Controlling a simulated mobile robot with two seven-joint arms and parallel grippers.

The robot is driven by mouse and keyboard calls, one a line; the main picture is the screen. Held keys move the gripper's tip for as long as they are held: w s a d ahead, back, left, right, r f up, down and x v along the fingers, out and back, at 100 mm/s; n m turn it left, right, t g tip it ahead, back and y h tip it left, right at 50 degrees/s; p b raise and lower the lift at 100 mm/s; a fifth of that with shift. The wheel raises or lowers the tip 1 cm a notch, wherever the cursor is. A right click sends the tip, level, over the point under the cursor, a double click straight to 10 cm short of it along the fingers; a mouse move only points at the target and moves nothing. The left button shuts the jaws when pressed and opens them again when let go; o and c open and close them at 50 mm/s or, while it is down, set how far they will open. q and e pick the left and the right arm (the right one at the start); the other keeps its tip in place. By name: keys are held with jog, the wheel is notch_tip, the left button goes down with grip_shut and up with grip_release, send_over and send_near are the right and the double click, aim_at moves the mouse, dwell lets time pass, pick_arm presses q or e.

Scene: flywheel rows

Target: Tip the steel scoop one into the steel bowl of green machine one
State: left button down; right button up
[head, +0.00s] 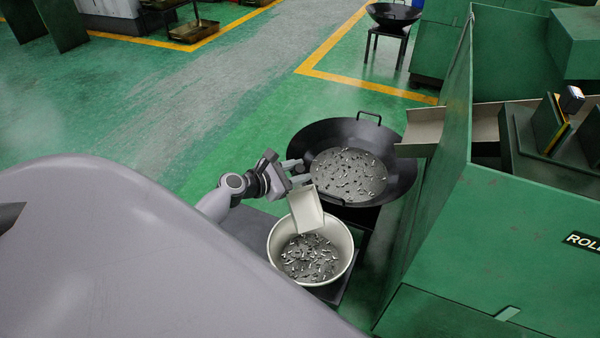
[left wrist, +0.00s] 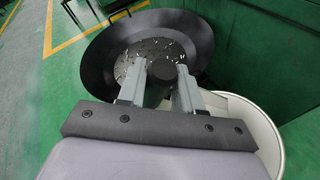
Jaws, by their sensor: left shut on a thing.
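My left gripper (head: 292,178) is shut on the scoop (head: 307,210), a pale, open-fronted pan. The scoop hangs tilted, its lower end over a pale round tub (head: 346,262) that holds small metal parts. I see no parts in the scoop. Just behind it is a wide dark bowl (head: 308,141), by the green machine (head: 440,220), with many small metal parts in it. In the left wrist view, my fingers (left wrist: 160,88) have a dark round piece (left wrist: 178,72), probably the scoop's handle, between them; the dark bowl (left wrist: 85,45) lies beyond. My right gripper is out of view.
The green machine's pale chute (head: 420,131) juts out over the dark bowl's right rim. The machine's side wall stands close on the right. Another dark bowl (head: 393,14) stands on a stand at the back. Green floor (head: 170,105) at the left is open.

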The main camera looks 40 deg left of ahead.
pick_arm(q)
jog(key=shift+w+a+f+n+g+h+b, duration=0.25)
jog(key=shift+w+a+f+n, duration=0.2)
jog(key=shift+a+f, duration=0.25)
jog(key=shift+w+a+f+n+g+h+b, duration=0.15)
jog(key=shift+w+a+f+n+g+b, duration=0.2)
jog(key=shift+a+f+n, duration=0.3)
jog(key=shift+f, duration=0.1)
jog(key=shift+w+a+f+n+g+h+b, duration=0.15)
jog(key=shift+a+f+n+h+b, duration=0.15)
jog(key=shift+f, duration=0.25)
jog(key=shift+w+a+f+n+g+h+b, duration=0.15)
jog(key=shift+a+f+n+b, duration=0.15)
jog(key=shift+f, duration=0.2)
jog(key=shift+d+r, duration=0.1)
